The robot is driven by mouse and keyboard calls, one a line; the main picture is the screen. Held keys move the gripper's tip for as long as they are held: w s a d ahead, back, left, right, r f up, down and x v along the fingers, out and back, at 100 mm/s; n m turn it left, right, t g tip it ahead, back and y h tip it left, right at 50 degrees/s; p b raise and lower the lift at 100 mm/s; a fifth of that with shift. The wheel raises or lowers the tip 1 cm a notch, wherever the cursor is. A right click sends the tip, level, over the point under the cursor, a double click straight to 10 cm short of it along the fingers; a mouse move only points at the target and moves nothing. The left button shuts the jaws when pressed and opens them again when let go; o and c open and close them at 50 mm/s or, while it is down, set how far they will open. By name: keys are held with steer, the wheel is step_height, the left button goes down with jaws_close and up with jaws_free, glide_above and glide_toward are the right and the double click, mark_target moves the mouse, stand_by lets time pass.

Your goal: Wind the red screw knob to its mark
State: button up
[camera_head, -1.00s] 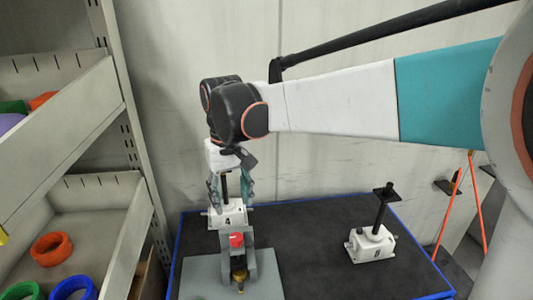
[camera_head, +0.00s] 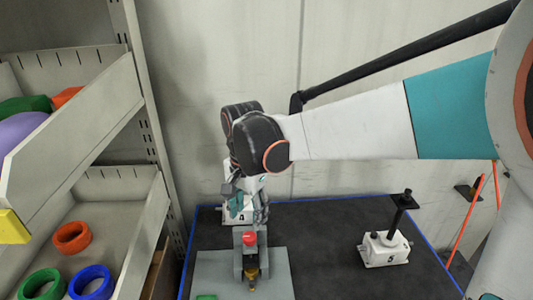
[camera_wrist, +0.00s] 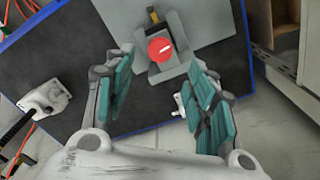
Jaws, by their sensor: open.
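The red screw knob (camera_head: 249,238) sits on a grey bracket (camera_head: 238,262) on a grey plate near the front of the dark table. In the wrist view the knob (camera_wrist: 160,49) is round, with a white line on its face. My gripper (camera_head: 247,212) points down just above and behind the knob. I cannot tell whether the tips reach down to the knob's height. A brass-coloured part (camera_head: 251,276) sits in front of the knob.
The dark table between is clear. Shelf bins with coloured rings (camera_head: 72,237) stand at left.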

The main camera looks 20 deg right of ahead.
mark_target(249, 236)
step_height(249, 236, down, 8)
steer(key=shift+f, duration=0.25)
steer(key=c, duration=1.1)
